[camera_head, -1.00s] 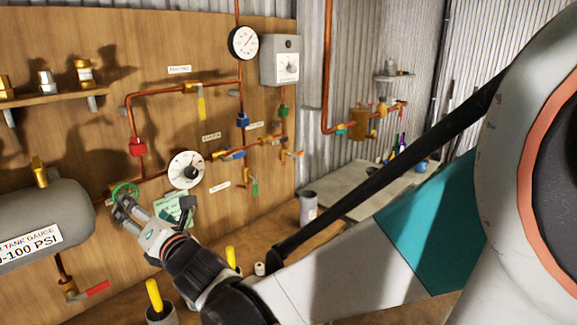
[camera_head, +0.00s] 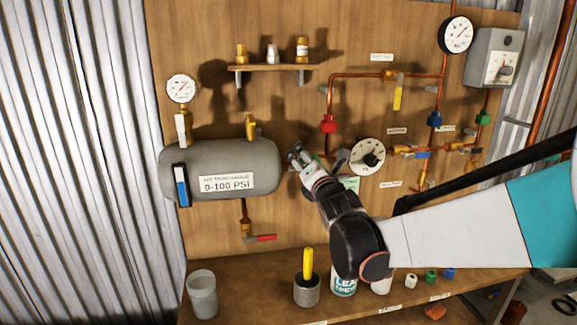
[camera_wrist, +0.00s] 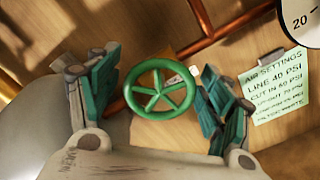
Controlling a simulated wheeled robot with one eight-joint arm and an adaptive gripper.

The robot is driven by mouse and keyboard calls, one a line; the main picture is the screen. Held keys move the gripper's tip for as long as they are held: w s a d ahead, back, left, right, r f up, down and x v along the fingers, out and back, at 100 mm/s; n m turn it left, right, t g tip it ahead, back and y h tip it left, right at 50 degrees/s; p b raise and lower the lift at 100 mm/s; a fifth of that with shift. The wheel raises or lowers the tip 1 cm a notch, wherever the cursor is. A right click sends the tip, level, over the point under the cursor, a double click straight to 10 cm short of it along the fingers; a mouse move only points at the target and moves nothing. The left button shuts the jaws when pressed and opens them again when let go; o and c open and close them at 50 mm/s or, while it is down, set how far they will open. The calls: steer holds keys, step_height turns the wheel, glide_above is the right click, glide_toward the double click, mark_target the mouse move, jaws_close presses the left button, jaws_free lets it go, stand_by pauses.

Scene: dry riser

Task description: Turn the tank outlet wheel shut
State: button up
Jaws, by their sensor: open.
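The tank outlet wheel is a green spoked handwheel (camera_wrist: 160,90) on the copper pipe beside the tank; it shows whole in the wrist view. My gripper (camera_wrist: 156,97) is open, with one finger on either side of the wheel in that view. I cannot tell how far the fingers stand from it, and neither appears closed on it. In the head view my gripper (camera_head: 300,158) is at the right end of the grey tank (camera_head: 238,165), and it mostly hides the wheel there.
A shelf with fittings (camera_head: 275,67) is above. A cup with a yellow handle (camera_head: 307,290) and other containers stand on the bench below.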

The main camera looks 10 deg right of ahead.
steer(key=shift+w, duration=0.1)
steer(key=c, duration=1.1)
steer(key=shift+m, duration=0.3)
steer(key=m+p, duration=0.1)
steer(key=m, duration=0.2)
steer(key=shift+c, duration=0.3)
steer(key=m+p, duration=0.1)
steer(key=m, duration=0.7)
steer(key=shift+m+p, duration=0.3)
steer(key=shift+p, duration=0.05)
steer(key=shift+c, duration=0.2)
steer(key=shift+m, duration=1.9)
